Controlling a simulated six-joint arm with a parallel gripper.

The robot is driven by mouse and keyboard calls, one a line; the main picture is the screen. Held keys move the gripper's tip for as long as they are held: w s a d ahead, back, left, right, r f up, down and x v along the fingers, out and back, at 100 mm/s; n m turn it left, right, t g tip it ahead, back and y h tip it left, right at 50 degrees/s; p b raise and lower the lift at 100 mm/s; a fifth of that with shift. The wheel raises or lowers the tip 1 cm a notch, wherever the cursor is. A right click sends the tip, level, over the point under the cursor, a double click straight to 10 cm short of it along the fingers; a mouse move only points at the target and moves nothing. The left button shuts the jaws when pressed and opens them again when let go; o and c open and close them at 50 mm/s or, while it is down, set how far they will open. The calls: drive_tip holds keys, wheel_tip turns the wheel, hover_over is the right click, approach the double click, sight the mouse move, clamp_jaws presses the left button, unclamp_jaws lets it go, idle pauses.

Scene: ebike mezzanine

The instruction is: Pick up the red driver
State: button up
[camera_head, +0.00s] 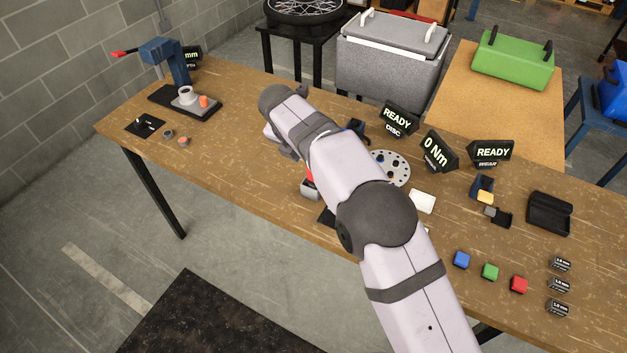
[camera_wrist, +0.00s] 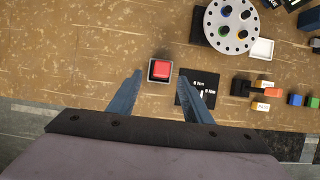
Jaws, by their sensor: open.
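No thing in view is clearly a driver, so I cannot tell which red item it is. In the wrist view a red square-topped piece (camera_wrist: 160,69) sits in a grey square housing (camera_wrist: 152,78) on the wooden table. My gripper (camera_wrist: 160,75) is open and empty, its blue-grey fingers on either side of this piece in the picture. Its height above the table cannot be told. In the head view the red piece (camera_head: 309,174) is partly hidden by my arm, and my gripper is not clearly seen. A separate red block (camera_head: 519,285) lies at the front right.
A dark mat with Nm markings (camera_wrist: 187,98) lies right of the housing. A holed disc (camera_wrist: 232,28) and white square (camera_wrist: 262,48) are beyond. Blue (camera_head: 461,260) and green (camera_head: 489,271) blocks sit front right. Table left of the red piece is clear.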

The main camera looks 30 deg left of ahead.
drive_tip(key=shift+w+d+p+x, duration=0.1)
drive_tip(key=shift+p+x, duration=0.8)
drive_tip(key=shift+x, duration=0.5)
drive_tip(key=shift+w+d+p+x, duration=0.1)
drive_tip(key=shift+p+x, duration=0.8)
drive_tip(key=shift+x, duration=0.5)
drive_tip(key=shift+w+f, duration=0.2)
drive_tip(key=shift+f, duration=0.35)
drive_tip(key=c, duration=1.1)
